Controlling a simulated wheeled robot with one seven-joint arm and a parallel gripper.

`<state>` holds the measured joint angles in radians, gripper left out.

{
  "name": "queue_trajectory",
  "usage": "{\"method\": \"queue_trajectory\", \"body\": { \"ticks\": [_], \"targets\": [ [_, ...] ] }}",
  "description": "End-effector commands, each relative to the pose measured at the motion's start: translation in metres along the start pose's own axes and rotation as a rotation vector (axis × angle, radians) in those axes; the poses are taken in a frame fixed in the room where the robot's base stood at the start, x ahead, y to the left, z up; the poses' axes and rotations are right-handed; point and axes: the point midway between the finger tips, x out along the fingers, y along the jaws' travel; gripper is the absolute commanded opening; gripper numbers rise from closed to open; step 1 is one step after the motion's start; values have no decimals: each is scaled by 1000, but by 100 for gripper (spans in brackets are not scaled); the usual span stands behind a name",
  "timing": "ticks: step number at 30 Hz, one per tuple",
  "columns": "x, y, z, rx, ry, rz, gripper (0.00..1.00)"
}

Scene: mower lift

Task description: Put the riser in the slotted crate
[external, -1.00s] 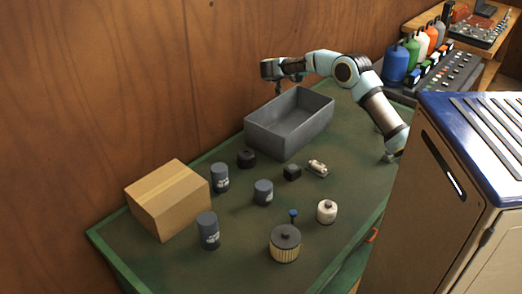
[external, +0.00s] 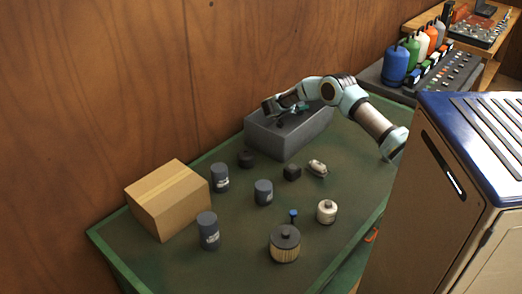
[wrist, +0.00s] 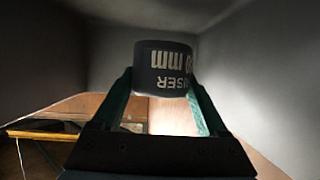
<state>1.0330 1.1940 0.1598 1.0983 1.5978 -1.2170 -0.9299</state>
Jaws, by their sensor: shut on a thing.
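The riser (wrist: 163,68) is a short dark cylinder with pale upside-down lettering, seen close up in the wrist view. My gripper (wrist: 163,92) is shut on it, one teal finger on each side. The grey crate (external: 292,140) stands on the green table near the wall in the external view. My gripper is low over the crate's opening, and grey walls (wrist: 245,60) surround the riser in the wrist view. The riser is hidden in the external view. I cannot tell whether it touches the crate's floor, and no slots show clearly.
A cardboard box (external: 168,200) is at the left. The front left table corner is clear.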

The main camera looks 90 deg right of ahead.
Motion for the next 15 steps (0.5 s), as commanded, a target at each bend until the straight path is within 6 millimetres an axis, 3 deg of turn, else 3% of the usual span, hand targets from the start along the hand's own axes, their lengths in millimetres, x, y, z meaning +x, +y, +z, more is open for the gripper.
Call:
{"method": "queue_trajectory", "body": {
  "ticks": [11, 15],
  "targets": [
    [15, 0, 36, -2, 1, 1, 12],
    [16, 0, 38, 2, 2, 0, 12]
  ]
}}
